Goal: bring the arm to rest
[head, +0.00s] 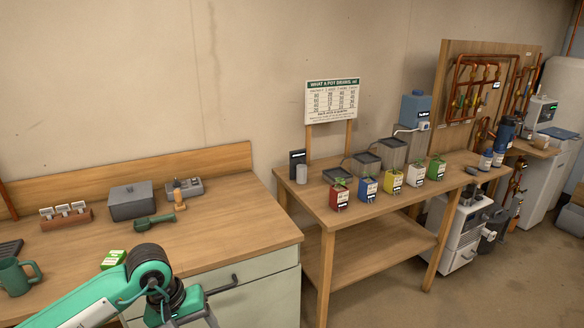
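My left arm (112,290), green and white with dark joints, reaches in from the bottom left of the head view. My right arm and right gripper do not show.
The left counter holds a green mug (14,277), a grey box (131,201), a green-handled tool (155,221) and a small green-and-white box (113,260). The right table (330,213) carries several labelled plant pots.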

